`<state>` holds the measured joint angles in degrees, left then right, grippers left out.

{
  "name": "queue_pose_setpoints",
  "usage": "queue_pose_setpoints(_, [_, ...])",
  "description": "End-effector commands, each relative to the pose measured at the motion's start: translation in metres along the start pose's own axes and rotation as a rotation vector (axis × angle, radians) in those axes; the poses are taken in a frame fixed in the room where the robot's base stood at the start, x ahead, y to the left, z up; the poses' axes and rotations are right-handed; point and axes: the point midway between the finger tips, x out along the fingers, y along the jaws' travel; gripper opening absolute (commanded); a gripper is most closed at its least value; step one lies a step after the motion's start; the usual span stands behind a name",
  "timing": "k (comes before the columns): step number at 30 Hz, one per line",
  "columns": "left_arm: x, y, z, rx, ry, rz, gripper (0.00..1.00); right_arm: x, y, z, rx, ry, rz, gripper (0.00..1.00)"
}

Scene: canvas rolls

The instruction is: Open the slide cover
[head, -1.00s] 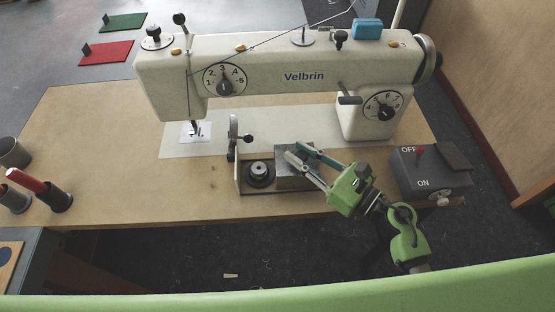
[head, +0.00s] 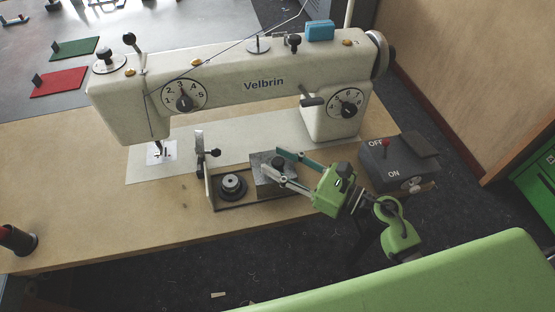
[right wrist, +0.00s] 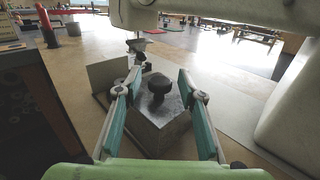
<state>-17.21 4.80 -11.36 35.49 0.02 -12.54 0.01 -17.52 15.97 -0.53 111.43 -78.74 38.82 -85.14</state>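The slide cover (head: 264,181) is a grey metal plate with a black knob (head: 279,163). It lies at the right end of a shallow frame at the table's front edge. Left of it, a round black bobbin part (head: 232,186) is uncovered in the frame. My right gripper (head: 273,161) is over the cover, its fingers on either side of the knob. In the right wrist view the gripper (right wrist: 160,80) is open, with gaps between both fingers and the knob (right wrist: 158,86); the cover (right wrist: 160,130) lies below. My left gripper is not in view.
The cream sewing machine (head: 240,92) stands close behind the frame. A dark switch box (head: 400,165) with a red lever is right of my gripper. An upright metal part (head: 200,150) stands left of the frame.

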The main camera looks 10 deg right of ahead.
Motion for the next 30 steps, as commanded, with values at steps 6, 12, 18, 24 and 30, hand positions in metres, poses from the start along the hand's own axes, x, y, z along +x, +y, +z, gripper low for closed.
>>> queue_pose_setpoints(6, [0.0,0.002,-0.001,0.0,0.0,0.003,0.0,-0.043,0.0,-0.002,0.002,0.005,-0.001,0.36])
queue_pose_setpoints(12, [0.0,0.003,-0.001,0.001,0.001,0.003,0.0,-0.084,0.0,-0.001,0.003,0.004,-0.001,0.36])
queue_pose_setpoints(18, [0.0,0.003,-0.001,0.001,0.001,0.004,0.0,-0.107,0.0,-0.001,0.002,0.001,0.0,0.36])
queue_pose_setpoints(24, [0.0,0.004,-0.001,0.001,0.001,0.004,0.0,-0.112,0.0,0.0,0.0,0.0,0.001,0.36])
queue_pose_setpoints(30, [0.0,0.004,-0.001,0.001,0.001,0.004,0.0,-0.112,0.0,0.0,0.001,0.0,0.001,0.36])
